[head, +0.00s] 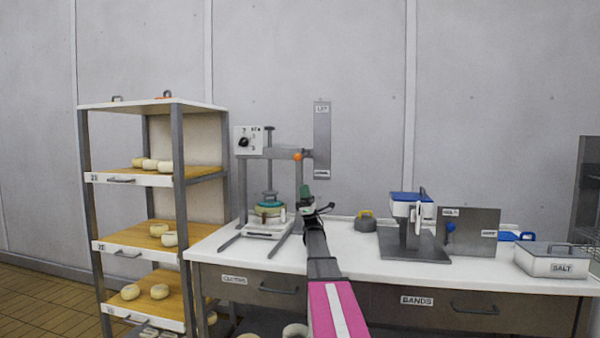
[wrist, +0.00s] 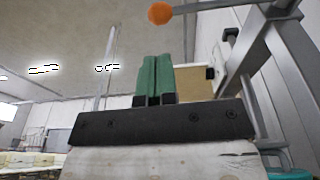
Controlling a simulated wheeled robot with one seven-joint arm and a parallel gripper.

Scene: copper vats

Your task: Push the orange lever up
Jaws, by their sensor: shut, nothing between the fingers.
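The orange lever ends in a round orange knob (head: 298,157) on the side of the press frame (head: 270,154), in front of the tall grey plate at the back. In the wrist view the orange knob (wrist: 160,13) shows at the top, on a grey bar coming from the right. My gripper (head: 306,190) is below the knob in the head view, pointing up, apart from it. In the wrist view its green fingers (wrist: 157,76) are together, with nothing between them, and the knob appears beyond their tips.
A shelf rack (head: 178,160) with cheeses stands at the left. A white dial box (head: 248,141) is on the press's left.

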